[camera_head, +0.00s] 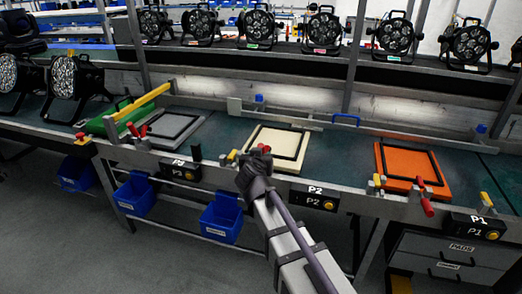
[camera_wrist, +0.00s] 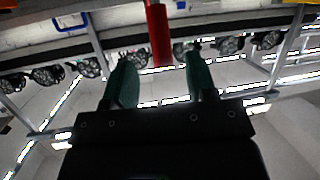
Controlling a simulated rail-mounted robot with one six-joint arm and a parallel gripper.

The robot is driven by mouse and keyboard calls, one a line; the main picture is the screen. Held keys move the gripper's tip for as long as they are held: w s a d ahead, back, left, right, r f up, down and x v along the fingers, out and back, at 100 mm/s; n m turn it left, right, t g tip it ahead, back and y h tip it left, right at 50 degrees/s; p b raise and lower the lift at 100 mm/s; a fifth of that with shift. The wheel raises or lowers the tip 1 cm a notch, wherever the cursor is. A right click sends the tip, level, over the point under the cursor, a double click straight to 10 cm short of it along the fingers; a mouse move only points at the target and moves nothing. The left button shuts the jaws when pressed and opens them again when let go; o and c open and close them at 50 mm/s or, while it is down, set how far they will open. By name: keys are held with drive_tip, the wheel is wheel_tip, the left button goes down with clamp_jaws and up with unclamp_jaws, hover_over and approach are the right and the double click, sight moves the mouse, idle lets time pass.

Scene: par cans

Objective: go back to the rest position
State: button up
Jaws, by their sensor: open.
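My gripper (camera_head: 257,165) is at the front edge of the bench, by the middle station marked P2. In the wrist view my gripper (camera_wrist: 159,60) has its two green fingers spread apart with nothing clamped between them. A red clamp handle (camera_wrist: 158,30) shows between and beyond the fingertips; I cannot tell how near it is. In the head view a red handle (camera_head: 265,149) shows just above my gripper, partly hidden by it.
An orange plate (camera_head: 441,185) with a black frame lies at P1, a cream plate (camera_head: 257,136) at P2, and a grey plate (camera_head: 188,117) at P3. Another red clamp handle (camera_head: 426,205) juts out at P1. Blue bins (camera_head: 222,217) hang below. Several lamps (camera_head: 325,29) line the shelf behind.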

drive_tip(key=v, duration=0.4)
drive_tip(key=shift+p, duration=0.3)
